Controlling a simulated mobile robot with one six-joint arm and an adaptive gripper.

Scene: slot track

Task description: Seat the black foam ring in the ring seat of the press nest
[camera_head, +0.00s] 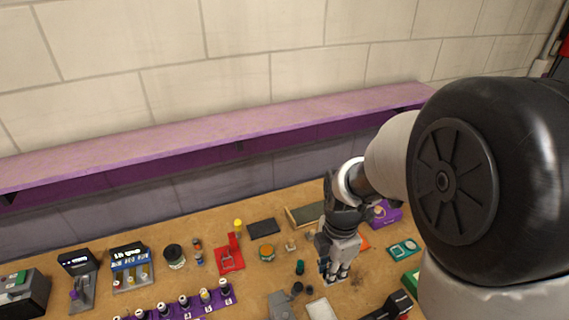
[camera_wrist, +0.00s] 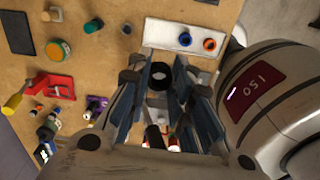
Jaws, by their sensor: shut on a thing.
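In the wrist view the black foam ring (camera_wrist: 159,75) is between the fingertips of my gripper (camera_wrist: 160,84), its opening facing the camera. The blue-grey fingers are closed on its sides. In the head view my gripper (camera_head: 334,272) points down low over the bench at the right; its fingers hide the ring there. I cannot tell whether this plate is part of the press nest, and I cannot make out a ring seat.
A red clamp-like tool (camera_head: 230,259) and an orange-lidded jar (camera_head: 266,252) stand left of my gripper. Dark small cylinders (camera_head: 297,288) and a grey block (camera_head: 281,305) are close by. A purple rack (camera_head: 185,307) is at the front left. A teal-and-white item (camera_head: 404,248) lies right.

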